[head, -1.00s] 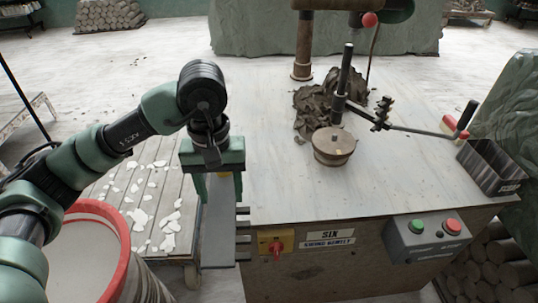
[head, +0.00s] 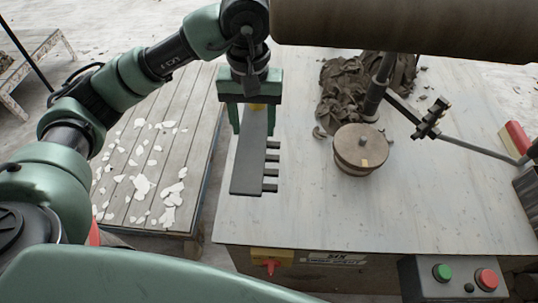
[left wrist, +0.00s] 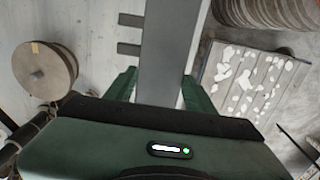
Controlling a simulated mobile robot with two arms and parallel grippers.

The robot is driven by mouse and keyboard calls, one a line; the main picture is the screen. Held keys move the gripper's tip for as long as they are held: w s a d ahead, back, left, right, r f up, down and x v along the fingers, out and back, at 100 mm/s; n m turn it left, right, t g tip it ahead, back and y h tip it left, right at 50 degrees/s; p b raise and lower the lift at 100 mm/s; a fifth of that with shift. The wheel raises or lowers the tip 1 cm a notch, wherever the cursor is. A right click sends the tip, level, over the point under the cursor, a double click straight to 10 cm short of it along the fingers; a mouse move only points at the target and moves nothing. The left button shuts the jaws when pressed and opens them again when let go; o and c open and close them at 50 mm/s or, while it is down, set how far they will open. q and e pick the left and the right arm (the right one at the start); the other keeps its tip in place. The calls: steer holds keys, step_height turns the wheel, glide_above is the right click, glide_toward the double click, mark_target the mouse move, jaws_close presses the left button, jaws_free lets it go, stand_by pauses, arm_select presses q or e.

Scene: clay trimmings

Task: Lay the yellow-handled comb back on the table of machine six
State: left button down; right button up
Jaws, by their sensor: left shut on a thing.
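My left gripper (head: 254,125) is shut on the comb (head: 248,165), a flat grey plate with several square teeth along its right side in the head view. A bit of its yellow handle (head: 258,106) shows between the fingers. The comb appears over the left part of the table of machine six (head: 310,210); I cannot tell whether it touches the top. In the left wrist view the comb (left wrist: 168,55) runs away from the fingers, teeth to the left. My right gripper is not in view.
A round wooden disc (head: 360,150) and a heap of dark clay trimmings (head: 345,95) sit right of the comb, beside a jointed metal arm (head: 425,118). A slatted cart (head: 115,190) with white shards stands left. The table's front middle is clear.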

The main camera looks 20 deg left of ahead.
arm_select(q)
steer(key=f, duration=0.7)
steer(key=f+p, duration=0.1)
steer(key=f, duration=0.6)
steer(key=shift+s, duration=0.2)
step_height(320, 180, down, 3)
steer(key=shift+f+p, duration=0.15)
steer(key=shift+p, duration=0.4)
steer(key=shift+f, duration=0.5)
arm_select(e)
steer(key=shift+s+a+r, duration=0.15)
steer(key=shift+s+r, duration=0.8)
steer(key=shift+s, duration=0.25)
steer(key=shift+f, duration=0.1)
arm_select(q)
steer(key=shift+f, duration=0.2)
steer(key=c, duration=0.5)
jaws_free()
steer(key=shift+r, duration=0.1)
